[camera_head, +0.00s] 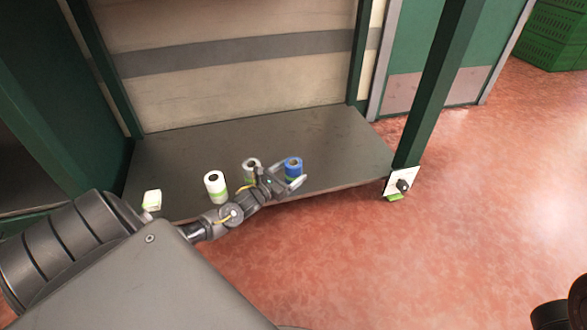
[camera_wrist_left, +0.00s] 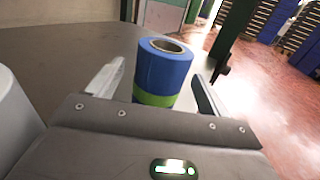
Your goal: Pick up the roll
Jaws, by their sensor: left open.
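A blue roll with a green band (camera_head: 293,166) stands upright on the grey shelf (camera_head: 345,150) in the head view. In the left wrist view the blue roll (camera_wrist_left: 163,72) stands between the two fingers, with its open core facing up. My left gripper (camera_head: 290,182) is open, with its fingers on either side of the blue roll. Contact with the roll cannot be told. A white roll (camera_head: 215,186) and another pale roll (camera_head: 250,168) stand to the left on the shelf. The pale roll is partly hidden by my arm.
A small white block (camera_head: 152,200) lies at the shelf's left front. A green post (camera_head: 430,85) rises at the shelf's right end, with a white switch plate (camera_head: 399,182) at its foot. The shelf behind the rolls is clear.

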